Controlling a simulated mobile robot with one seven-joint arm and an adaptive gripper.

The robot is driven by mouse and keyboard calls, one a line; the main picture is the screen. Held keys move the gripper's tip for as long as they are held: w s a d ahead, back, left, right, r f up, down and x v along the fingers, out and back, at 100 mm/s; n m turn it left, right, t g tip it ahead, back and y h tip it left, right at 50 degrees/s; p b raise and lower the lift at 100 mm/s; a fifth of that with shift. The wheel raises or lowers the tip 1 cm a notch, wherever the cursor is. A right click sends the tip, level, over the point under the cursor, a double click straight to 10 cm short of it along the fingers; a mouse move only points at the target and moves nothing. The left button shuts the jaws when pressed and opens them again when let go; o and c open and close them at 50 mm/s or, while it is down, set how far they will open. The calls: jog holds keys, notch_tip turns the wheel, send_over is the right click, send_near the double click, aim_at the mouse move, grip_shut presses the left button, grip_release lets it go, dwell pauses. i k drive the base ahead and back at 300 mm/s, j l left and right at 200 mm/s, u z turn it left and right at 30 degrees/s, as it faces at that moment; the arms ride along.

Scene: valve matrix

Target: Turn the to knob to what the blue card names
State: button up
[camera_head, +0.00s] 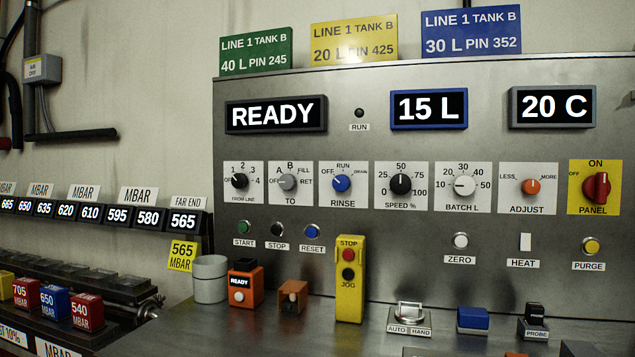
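The TO knob (289,183) is a round grey knob on a white plate in the selector row of the steel panel. Labels OFF, A, B, FILL and RET surround it. Its pointer seems turned left towards OFF, but it is too small to be sure. The blue card (471,31) stands on top of the panel at the right and reads "LINE 1 TANK B, 30 L, PIN 352". My gripper is not in view.
FROM LINE (239,181) and RINSE (341,183) knobs flank the TO knob closely. Green (256,50) and yellow (354,38) cards stand beside the blue one. A yellow STOP/JOG box (350,279), orange READY box (245,284) and grey cup (210,279) stand on the ledge below.

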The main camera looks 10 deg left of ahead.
aim_at(287, 181)
jog(key=i+l+u, duration=0.15)
jog(key=l, duration=0.15)
jog(key=i+l+u, duration=0.1)
jog(key=l, duration=0.2)
jog(key=i+l+u, duration=0.15)
jog(key=l, duration=0.15)
jog(key=i+l+u, duration=0.1)
jog(key=l, duration=0.25)
